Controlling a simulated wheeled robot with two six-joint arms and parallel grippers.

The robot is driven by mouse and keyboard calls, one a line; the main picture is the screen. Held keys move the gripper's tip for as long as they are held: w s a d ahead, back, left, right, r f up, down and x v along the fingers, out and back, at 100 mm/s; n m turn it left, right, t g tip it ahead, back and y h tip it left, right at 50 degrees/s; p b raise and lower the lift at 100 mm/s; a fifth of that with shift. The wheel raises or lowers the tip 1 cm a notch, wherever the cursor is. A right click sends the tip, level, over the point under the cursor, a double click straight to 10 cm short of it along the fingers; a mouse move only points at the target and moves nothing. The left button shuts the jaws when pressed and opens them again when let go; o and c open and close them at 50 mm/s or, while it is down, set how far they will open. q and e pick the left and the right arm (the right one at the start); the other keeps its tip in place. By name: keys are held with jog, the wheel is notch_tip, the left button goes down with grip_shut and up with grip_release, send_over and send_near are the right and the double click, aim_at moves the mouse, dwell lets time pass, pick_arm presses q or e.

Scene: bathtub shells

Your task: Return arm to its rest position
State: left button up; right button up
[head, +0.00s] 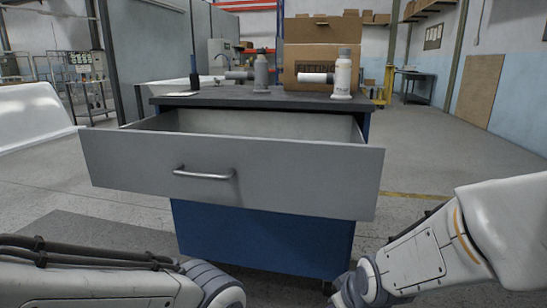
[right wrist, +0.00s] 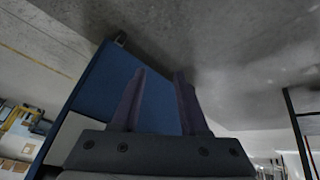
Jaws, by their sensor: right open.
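My right arm (head: 430,250) comes in from the lower right in the head view, low beside the cabinet, with its gripper out of that view. In the right wrist view my right gripper (right wrist: 159,73) is open, with its two dark fingers apart and nothing between them. The blue side of the cabinet (right wrist: 105,90) shows behind the fingers. My left arm (head: 110,285) lies along the lower left of the head view, and its gripper is out of view.
The blue cabinet (head: 260,238) has its grey drawer (head: 280,180) pulled open towards me. A white tub shell (head: 30,115) is at the left. Floor (head: 450,150) is clear at the right.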

jog(key=s+d+f+m+g+h, duration=0.1)
jog(key=s+d+f+m+g, duration=0.2)
jog(key=s+d+m, duration=0.2)
jog(key=s+a+r+n+g+y+p, duration=0.15)
jog(key=s+a+r+n+p, duration=0.25)
jog(key=s+a+r+p, duration=0.45)
jog(key=s+a+r+n+g+h+p, duration=0.1)
jog(key=s+a+r+n+g+p, duration=0.15)
jog(key=s+a+r+p, duration=0.65)
jog(key=w+d+r+p, duration=0.1)
jog(key=d+r+p, duration=0.1)
jog(key=r+p, duration=1.4)
jog(key=w+d+r+t+p, duration=0.1)
jog(key=w+r+p, duration=0.1)
jog(key=r+p, duration=1.4)
notch_tip(320, 180, up, 7)
jog(key=shift+w+d+f+p, duration=0.15)
jog(key=shift+d+p, duration=0.2)
jog(key=shift+d, duration=0.05)
jog(key=shift+y, duration=0.25)
jog(key=shift+n, duration=0.25)
